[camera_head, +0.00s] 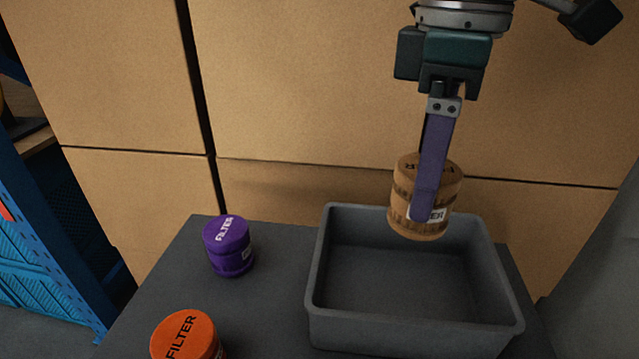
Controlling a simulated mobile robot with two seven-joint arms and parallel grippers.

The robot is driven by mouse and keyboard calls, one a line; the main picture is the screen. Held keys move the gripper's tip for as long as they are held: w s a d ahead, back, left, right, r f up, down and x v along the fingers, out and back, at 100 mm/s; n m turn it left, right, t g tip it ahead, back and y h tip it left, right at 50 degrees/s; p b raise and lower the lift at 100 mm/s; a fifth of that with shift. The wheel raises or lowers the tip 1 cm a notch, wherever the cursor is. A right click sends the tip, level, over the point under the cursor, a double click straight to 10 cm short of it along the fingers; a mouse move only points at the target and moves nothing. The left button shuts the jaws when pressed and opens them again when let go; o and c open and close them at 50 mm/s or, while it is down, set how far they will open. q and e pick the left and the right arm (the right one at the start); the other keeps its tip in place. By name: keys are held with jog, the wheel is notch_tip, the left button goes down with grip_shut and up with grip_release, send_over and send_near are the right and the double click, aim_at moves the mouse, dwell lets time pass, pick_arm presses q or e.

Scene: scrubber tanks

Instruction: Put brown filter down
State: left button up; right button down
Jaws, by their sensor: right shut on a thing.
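The brown filter (402,201) is a wood-coloured cylinder with darker bands and a label. My right gripper (428,205) comes down from the top and is shut on the brown filter, with one purple finger across its near side. The other finger is mostly hidden behind. The filter is roughly upright and appears above the back part of a grey open bin (410,332). The visible inside of the bin is empty. My left gripper is not in view.
The bin stands on a dark grey table (270,310). A purple filter (229,246) and an orange filter (187,337) stand left of the bin. Cardboard boxes (300,90) rise behind the table. A blue rack (45,235) stands at the far left.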

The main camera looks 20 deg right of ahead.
notch_tip(320, 180, down, 12)
jog(key=shift+f+b, duration=0.1)
jog(key=shift+b, duration=0.85)
jog(key=shift+f, duration=0.1)
grip_release()
notch_tip(320, 180, up, 12)
jog(key=shift+r+p, duration=0.15)
jog(key=shift+p, duration=0.95)
